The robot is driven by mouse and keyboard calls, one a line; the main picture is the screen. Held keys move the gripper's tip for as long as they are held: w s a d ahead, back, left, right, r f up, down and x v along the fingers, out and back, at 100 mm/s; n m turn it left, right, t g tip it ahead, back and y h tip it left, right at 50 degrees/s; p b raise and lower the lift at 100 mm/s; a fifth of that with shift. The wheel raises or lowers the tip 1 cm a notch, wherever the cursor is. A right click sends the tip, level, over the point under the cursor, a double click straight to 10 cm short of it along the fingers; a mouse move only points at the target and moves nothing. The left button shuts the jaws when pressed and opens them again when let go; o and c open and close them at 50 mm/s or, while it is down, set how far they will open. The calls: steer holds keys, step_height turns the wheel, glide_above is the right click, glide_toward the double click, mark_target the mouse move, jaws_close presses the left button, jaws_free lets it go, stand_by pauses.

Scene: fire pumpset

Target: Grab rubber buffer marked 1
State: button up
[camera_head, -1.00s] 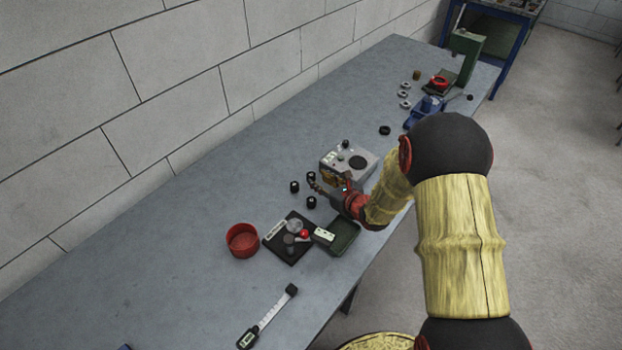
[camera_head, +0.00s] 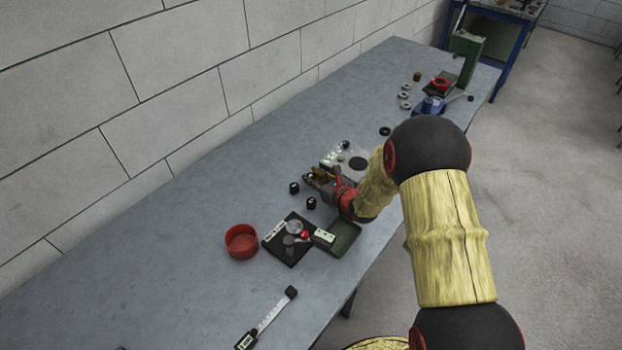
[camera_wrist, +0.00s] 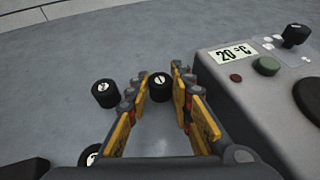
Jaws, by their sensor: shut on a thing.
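My gripper (camera_wrist: 159,92) has a black rubber buffer (camera_wrist: 160,80) between its yellow-and-grey fingertips in the wrist view. The buffer is a short upright cylinder with a white mark on top that looks like a 1. In the head view my gripper (camera_head: 318,177) is low over the table beside the grey box, and it hides the held buffer. A second black buffer (camera_wrist: 105,93) stands just left of the fingers; its mark is hard to read. A third buffer (camera_wrist: 90,155) is partly hidden at the lower left. In the head view these two stand left of the gripper (camera_head: 294,187) and nearer (camera_head: 311,202).
A grey box (camera_wrist: 262,85) with a 20 °C display stands close right of the gripper. A black plate (camera_head: 280,250), green tray (camera_head: 346,237) and red bowl (camera_head: 241,241) are nearer on the table (camera_head: 180,270). The table is clear towards the wall.

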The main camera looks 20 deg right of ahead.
steer(key=shift+c, duration=0.8)
steer(key=shift+r, duration=0.15)
